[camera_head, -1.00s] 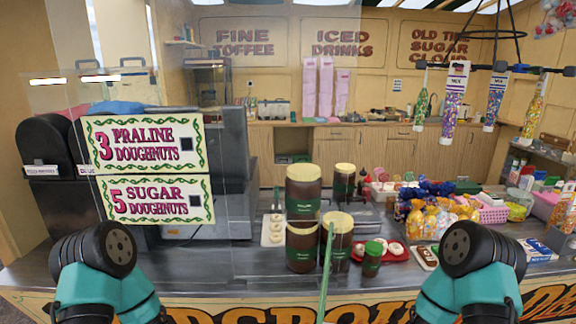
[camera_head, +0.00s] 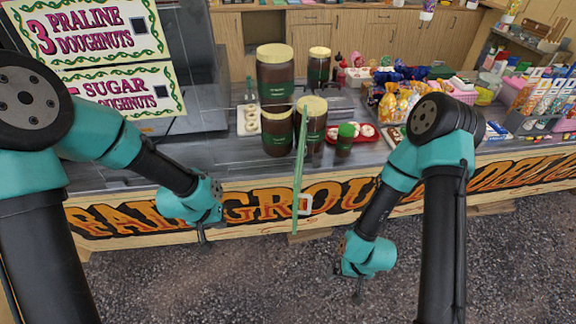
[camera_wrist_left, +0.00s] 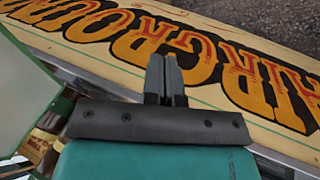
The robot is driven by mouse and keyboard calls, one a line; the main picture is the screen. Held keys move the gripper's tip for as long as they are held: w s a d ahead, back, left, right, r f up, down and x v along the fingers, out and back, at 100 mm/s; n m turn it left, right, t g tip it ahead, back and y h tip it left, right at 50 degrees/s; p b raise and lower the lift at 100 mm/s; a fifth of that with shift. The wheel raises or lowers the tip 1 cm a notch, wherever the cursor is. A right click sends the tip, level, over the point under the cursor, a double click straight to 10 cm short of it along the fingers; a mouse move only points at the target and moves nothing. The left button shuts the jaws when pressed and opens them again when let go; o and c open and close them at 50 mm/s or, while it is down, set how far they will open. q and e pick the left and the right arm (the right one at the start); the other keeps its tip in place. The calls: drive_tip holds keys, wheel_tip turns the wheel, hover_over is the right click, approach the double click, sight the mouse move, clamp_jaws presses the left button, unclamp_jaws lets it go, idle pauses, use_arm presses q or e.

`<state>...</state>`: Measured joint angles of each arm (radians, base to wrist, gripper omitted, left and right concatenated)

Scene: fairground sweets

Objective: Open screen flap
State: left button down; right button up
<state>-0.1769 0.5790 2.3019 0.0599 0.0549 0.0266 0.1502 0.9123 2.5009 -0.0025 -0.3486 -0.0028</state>
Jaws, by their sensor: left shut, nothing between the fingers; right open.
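A clear screen panel shows its thin green edge (camera_head: 299,170) upright at the counter's front, near the jars. A pale see-through panel (camera_wrist_left: 22,90) stands at the left there. My right gripper (camera_head: 358,292) hangs low over the gravel, open, right of the edge.
Brown jars with cream lids (camera_head: 276,100) stand just behind the green edge. Red trays and bagged sweets (camera_head: 394,104) lie further right. Doughnut signs (camera_head: 100,60) hang at upper left. Gravel (camera_head: 270,285) in front of the counter is clear.

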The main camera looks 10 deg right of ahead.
use_arm(q)
drive_tip(key=d+r+m, duration=0.1)
drive_tip(key=d+r, duration=0.2)
drive_tip(key=r, duration=0.6)
drive_tip(key=d+r+m+h, duration=0.1)
drive_tip(key=d+r, duration=0.3)
drive_tip(key=r, duration=0.5)
drive_tip(key=d+r+m+h, duration=0.1)
drive_tip(key=d+r, duration=0.3)
drive_tip(key=r, duration=0.5)
drive_tip(key=shift+s+r+t, duration=0.25)
drive_tip(key=shift+s+t, duration=0.15)
drive_tip(key=w+d+f, duration=0.1)
drive_tip(key=d+f, duration=0.7)
drive_tip(key=d, duration=0.1)
drive_tip(key=shift+w, duration=0.4)
drive_tip(key=shift+d, duration=0.25)
